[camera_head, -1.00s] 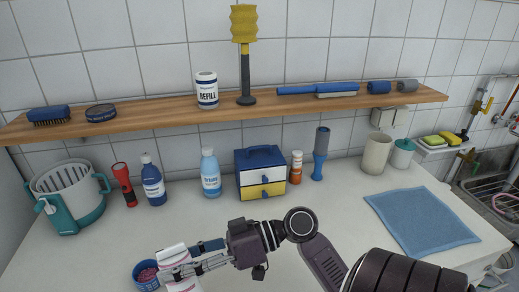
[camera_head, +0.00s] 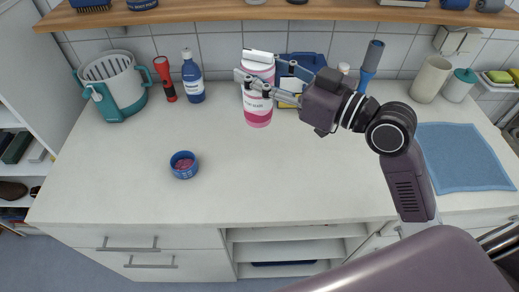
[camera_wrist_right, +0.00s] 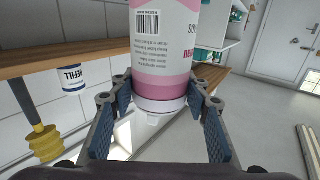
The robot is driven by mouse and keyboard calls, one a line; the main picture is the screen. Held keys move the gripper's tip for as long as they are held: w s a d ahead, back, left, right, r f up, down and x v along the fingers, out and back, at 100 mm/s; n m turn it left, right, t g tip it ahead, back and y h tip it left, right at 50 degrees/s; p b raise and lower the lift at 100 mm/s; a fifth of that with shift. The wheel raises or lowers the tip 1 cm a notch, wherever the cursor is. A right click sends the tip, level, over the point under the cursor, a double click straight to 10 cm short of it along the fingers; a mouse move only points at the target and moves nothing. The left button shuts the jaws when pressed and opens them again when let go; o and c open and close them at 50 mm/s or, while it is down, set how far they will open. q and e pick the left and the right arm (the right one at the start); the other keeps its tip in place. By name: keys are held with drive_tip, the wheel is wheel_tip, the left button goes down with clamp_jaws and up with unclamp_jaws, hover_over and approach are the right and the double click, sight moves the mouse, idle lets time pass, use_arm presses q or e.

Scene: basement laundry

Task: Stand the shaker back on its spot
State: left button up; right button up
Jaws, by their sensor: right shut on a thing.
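The shaker, a white and pink bottle (camera_head: 258,108), is held by my right gripper (camera_head: 259,82). In the head view it looks roughly upright, pink end down, and appears in front of the back row of items. The gripper's fingers cover its upper part. In the right wrist view the shaker (camera_wrist_right: 165,50) sits between the two blue-padded fingers (camera_wrist_right: 162,108), with a white end piece and small nozzle near them. The head view does not make clear whether its base touches the counter. No marked spot for it can be made out. My left gripper is not in view.
A small blue tub (camera_head: 184,170) with pink contents stands on the white counter (camera_head: 270,185). A basket (camera_head: 118,103), a red flashlight (camera_head: 163,75) and a blue bottle (camera_head: 192,88) stand at back left. A blue cloth (camera_head: 462,158) lies right. The counter's middle is clear.

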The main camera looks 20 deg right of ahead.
sight(259, 120)
wheel_tip(259, 120, down, 14)
drive_tip(key=shift+r+b, duration=0.15)
drive_tip(key=shift+b, duration=0.55)
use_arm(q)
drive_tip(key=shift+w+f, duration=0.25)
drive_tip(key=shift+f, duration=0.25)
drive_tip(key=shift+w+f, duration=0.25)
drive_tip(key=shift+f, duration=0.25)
use_arm(e)
wheel_tip(259, 120, down, 5)
drive_tip(key=shift+r, duration=0.1)
drive_tip(key=shift+b, duration=0.4)
drive_tip(key=o, duration=1.6)
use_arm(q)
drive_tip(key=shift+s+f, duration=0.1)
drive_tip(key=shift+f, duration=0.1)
